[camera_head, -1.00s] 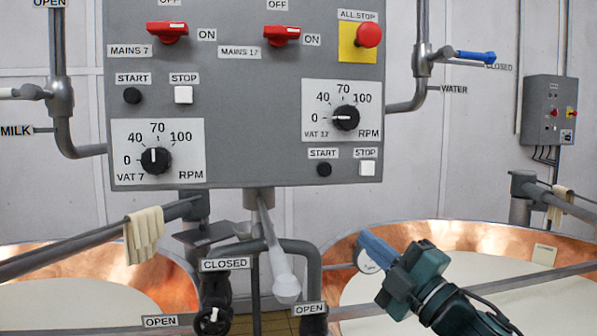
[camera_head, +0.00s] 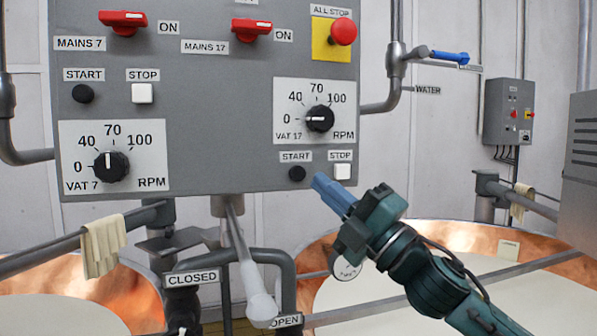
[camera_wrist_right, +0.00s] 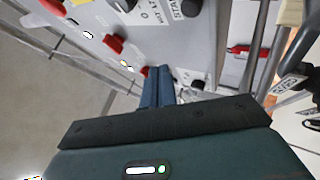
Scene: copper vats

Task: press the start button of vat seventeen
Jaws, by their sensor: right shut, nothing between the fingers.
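The grey control panel (camera_head: 210,120) fills the upper left of the head view. The black START button of vat 17 (camera_head: 297,174) is at its lower right, under the VAT 17 dial (camera_head: 319,118). The white STOP button (camera_head: 342,172) is just right of it. My right gripper (camera_head: 320,183) is shut and empty. Its blue fingertips show just right of and slightly below the START button, below STOP; I cannot tell the remaining gap in depth. The shut fingers also show in the right wrist view (camera_wrist_right: 157,88). My left gripper is not in view.
The red ALL STOP button (camera_head: 343,31) and red mains switches (camera_head: 250,31) are higher on the panel. Beneath it are pipes and a white-tipped lever (camera_head: 262,305). Copper vats stand below, the right one with a metal rail (camera_head: 430,291) across it.

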